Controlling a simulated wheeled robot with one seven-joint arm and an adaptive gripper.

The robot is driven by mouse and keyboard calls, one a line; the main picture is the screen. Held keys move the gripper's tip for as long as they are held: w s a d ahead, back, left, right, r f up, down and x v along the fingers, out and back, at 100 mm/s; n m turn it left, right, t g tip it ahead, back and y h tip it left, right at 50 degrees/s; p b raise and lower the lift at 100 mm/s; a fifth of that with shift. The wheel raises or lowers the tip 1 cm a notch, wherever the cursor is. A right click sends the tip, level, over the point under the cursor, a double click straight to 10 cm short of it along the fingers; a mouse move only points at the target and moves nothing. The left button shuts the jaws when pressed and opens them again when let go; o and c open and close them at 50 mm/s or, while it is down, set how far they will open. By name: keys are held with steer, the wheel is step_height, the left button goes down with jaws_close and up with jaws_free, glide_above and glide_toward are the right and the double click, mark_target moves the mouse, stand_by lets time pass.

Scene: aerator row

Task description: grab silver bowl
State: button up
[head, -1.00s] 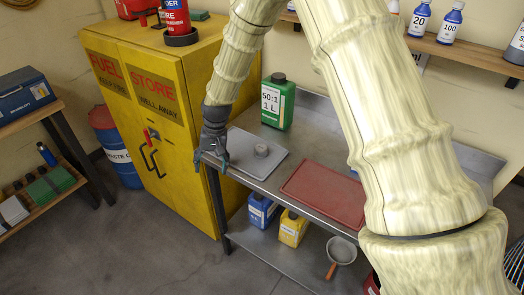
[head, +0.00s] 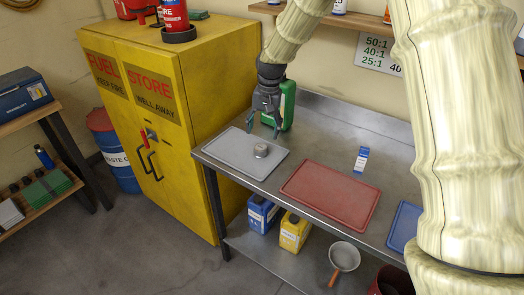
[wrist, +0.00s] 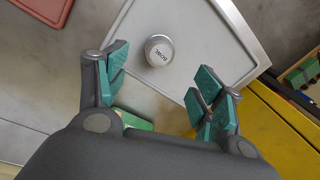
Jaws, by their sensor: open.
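The silver bowl (head: 261,150) is a small round metal piece on the grey tray (head: 228,156) at the left of the steel bench. My gripper (head: 264,127) is open and empty, pointing down above the back edge of the tray, behind the bowl in the head view. Its teal finger pads (wrist: 162,85) are spread apart in the wrist view and do not touch the bowl.
A green jug (head: 289,103) stands right behind my gripper, partly hidden. A red tray (head: 330,195), a small blue-white box (head: 361,159) and a blue tray (head: 404,226) lie to the right. A yellow fuel cabinet (head: 196,140) stands at the bench's left.

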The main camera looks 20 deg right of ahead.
mark_target(261, 148)
step_height(261, 148, down, 3)
steer(key=shift+w+a+r, duration=0.1)
steer(key=shift+r, duration=0.05)
steer(key=shift+f+p, duration=0.5)
steer(key=shift+p, duration=0.05)
steer(key=shift+a+f+p, duration=0.15)
steer(key=shift+f+p, duration=0.15)
steer(key=shift+f, duration=0.75)
steer(key=shift+a+f+p, duration=0.1)
steer(key=shift+f+p, duration=0.2)
steer(key=shift+f, duration=0.7)
steer(key=c, duration=1.1)
